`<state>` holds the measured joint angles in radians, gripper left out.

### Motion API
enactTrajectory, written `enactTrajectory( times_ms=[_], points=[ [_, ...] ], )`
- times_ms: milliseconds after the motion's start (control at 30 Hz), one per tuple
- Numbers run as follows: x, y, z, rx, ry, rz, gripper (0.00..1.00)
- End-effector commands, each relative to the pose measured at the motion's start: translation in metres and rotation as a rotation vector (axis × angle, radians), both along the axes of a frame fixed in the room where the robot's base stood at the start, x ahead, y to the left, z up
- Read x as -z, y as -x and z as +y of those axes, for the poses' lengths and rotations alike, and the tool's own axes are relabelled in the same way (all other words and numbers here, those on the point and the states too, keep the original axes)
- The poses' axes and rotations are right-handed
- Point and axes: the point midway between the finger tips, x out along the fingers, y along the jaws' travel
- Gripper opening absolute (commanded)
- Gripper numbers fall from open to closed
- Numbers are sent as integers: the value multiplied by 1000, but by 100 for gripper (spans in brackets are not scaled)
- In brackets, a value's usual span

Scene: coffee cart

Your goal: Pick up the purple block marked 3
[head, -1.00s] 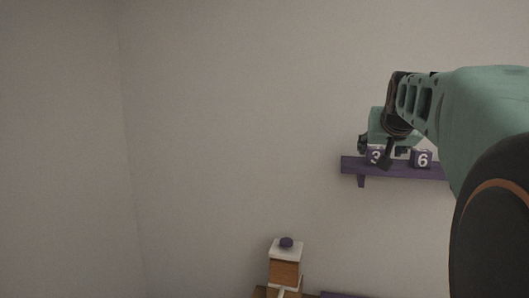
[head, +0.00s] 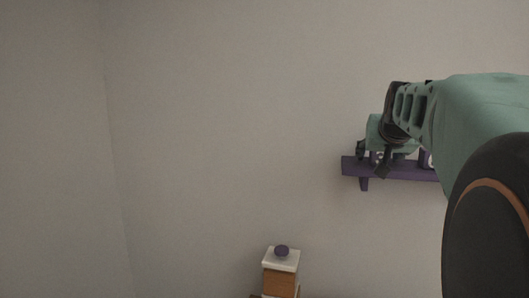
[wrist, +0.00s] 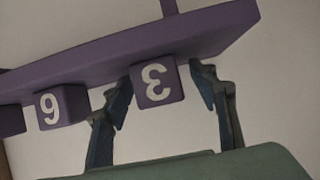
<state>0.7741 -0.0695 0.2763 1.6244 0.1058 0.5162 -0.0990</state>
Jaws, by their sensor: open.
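The purple block marked 3 (wrist: 153,82) sits on the purple shelf (wrist: 95,62), which appears upside down in the wrist view. My gripper (wrist: 163,79) is open, with one finger on each side of the block. A gap shows between the block and the right finger; the left finger is close to it, and I cannot tell whether it touches. In the head view, my gripper (head: 371,158) is in front of the wall shelf (head: 405,171) and mostly hides the block.
A purple block marked 6 (wrist: 62,105) stands beside the 3, on the left in the wrist view, with another purple block (wrist: 11,120) past it. A box with a white top and purple knob (head: 281,265) stands low in the head view. Bare wall surrounds the shelf.

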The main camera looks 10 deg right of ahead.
Motion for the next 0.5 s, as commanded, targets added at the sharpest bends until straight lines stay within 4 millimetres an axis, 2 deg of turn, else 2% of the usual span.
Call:
enactTrajectory(
  times_ms=[200, 500],
  points=[
    [0, 0, 0, 0, 0, -1, 52],
    [0, 0, 0, 0, 0, -1, 20]
  ],
)
